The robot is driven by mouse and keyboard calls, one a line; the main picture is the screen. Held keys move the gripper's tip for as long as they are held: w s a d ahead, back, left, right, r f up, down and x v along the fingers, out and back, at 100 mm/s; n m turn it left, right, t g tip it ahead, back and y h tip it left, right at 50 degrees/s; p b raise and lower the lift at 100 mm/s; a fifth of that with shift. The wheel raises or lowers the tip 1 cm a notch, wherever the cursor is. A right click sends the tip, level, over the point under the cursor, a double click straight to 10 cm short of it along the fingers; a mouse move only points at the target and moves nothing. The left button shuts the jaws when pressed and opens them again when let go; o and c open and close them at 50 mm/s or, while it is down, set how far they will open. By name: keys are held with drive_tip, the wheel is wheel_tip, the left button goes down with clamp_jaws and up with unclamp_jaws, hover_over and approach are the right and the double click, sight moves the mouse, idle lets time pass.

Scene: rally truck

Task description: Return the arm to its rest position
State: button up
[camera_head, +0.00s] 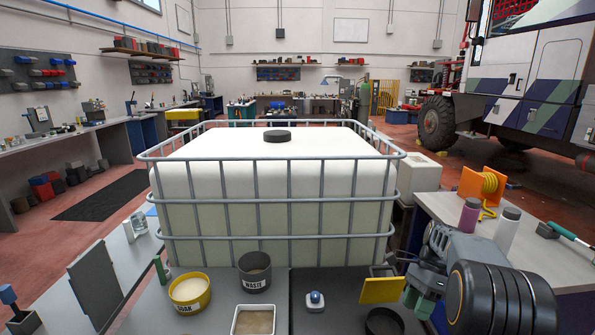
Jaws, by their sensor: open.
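My arm reaches in from the lower right with its dark round joint housing (500,298) in front. My gripper (418,275), a grey mechanism at the left end of that housing, is over the right part of the bench. Its fingers are small and partly hidden. It is open, and I see nothing held in it. A yellow flat piece (382,290) is just left of the gripper. I cannot tell whether they touch.
A white caged tank (280,190) stands behind the bench. A yellow tub (190,292), a grey waste cup (255,272) and a white tray (254,322) are on the bench. A side table (540,250) with bottles is at right. A truck (530,80) stands behind.

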drive_tip(key=s+a+r+n+t+h+p, duration=0.1)
drive_tip(key=s+a+r+n+t+h, duration=0.1)
drive_tip(key=s+a+n, duration=0.4)
drive_tip(key=s+a+r+n+t+h+p, duration=0.2)
drive_tip(key=s+a+r+n+t, duration=0.3)
drive_tip(key=s+n, duration=0.4)
drive_tip(key=a+n+t, duration=0.1)
drive_tip(key=a+n, duration=0.1)
drive_tip(key=n, duration=0.1)
